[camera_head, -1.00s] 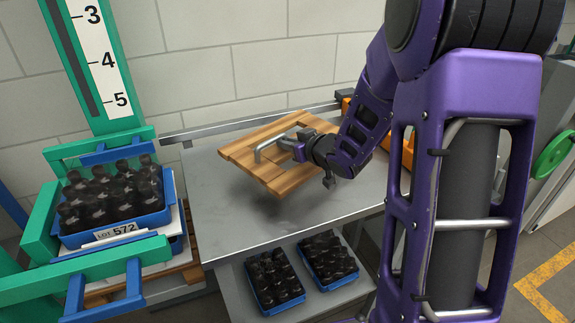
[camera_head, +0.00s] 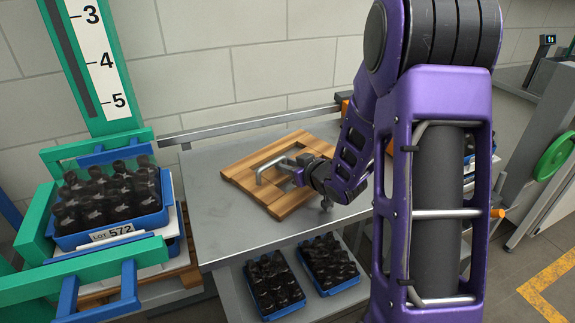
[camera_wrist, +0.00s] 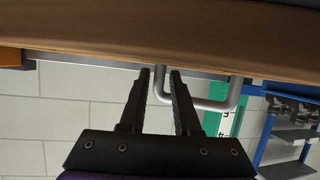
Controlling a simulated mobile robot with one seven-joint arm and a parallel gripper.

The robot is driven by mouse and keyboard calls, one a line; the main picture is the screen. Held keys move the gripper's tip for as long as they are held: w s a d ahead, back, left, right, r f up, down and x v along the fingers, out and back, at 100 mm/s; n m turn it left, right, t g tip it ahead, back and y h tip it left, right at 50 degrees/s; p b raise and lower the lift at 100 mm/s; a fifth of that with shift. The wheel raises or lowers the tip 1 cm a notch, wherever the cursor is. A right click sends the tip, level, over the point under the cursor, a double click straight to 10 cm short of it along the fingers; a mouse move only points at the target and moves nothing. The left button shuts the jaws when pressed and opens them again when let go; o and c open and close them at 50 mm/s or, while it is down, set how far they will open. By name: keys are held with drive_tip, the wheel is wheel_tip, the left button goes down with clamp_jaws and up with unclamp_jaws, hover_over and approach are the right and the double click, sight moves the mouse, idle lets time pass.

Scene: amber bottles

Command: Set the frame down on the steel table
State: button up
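The wooden frame (camera_head: 240,178), made of light planks with a grey metal handle (camera_head: 264,172), is level on or just above the steel table (camera_head: 212,222); I cannot tell whether it touches fully. My gripper (camera_head: 297,172) reaches in from the right at the handle. The wooden underside or edge of the frame (camera_wrist: 150,35) fills the top of that view. My arm hides part of the frame's right side.
A blue crate of dark bottles (camera_head: 115,231), labelled LOT 572, stands on the green lift at left. Two more blue crates (camera_head: 272,283) (camera_head: 329,264) sit on the shelf below the tabletop. A rail (camera_head: 250,124) runs along the table's back. The table's front left is clear.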

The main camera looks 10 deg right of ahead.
drive_tip(key=shift+o, duration=0.8)
drive_tip(key=shift+r, duration=0.2)
wheel_tip(320, 180, up, 4)
drive_tip(key=p, duration=0.2)
hover_over(310, 193)
drive_tip(key=shift+s+d+r, duration=0.15)
drive_tip(key=shift+s+r, duration=0.1)
drive_tip(key=shift+s, duration=0.4)
drive_tip(key=shift+w, duration=0.15)
